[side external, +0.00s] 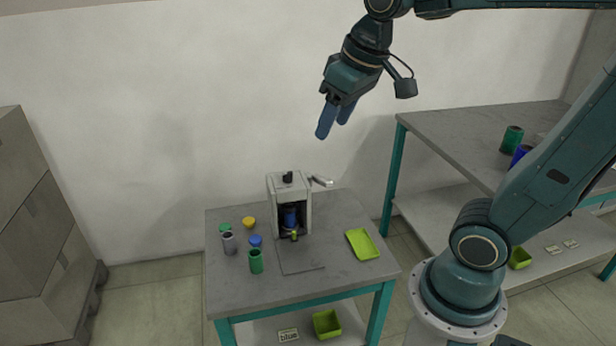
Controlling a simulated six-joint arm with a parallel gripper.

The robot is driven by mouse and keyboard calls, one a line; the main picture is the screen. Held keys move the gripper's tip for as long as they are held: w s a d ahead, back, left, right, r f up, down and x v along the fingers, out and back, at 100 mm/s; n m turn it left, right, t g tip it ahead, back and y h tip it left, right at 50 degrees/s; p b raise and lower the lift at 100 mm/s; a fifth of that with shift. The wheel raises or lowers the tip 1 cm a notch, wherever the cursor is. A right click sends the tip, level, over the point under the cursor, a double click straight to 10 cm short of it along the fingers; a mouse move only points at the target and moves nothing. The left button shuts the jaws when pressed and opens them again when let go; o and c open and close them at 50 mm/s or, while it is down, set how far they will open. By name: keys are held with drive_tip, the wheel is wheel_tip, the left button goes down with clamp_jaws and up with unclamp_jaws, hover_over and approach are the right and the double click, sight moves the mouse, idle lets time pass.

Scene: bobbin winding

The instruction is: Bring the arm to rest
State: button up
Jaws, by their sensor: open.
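My gripper (336,119) is up in the air in front of the back wall, above and to the right of the winding machine. Its two blue fingers point down and are apart, with nothing between them. The grey winding machine (305,209) stands on the small table (340,283), well below my gripper. A blue bobbin (290,217) sits inside the machine's opening. A lever (321,181) sticks out from its upper right side.
Left of the machine stand a grey spool (229,243), a green spool (256,261) and small yellow (249,222), blue (255,241) and green (224,228) pieces. A lime tray (362,244) lies right. A larger bench (450,135) holds green (511,139) and blue spools. Boxes (35,230) stack at left.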

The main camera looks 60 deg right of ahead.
drive_tip(key=s+a+f+t, duration=0.1)
drive_tip(key=s+a+f, duration=0.1)
drive_tip(key=s, duration=0.7)
drive_tip(key=shift+a+f+n, duration=0.4)
drive_tip(key=shift+f, duration=0.35)
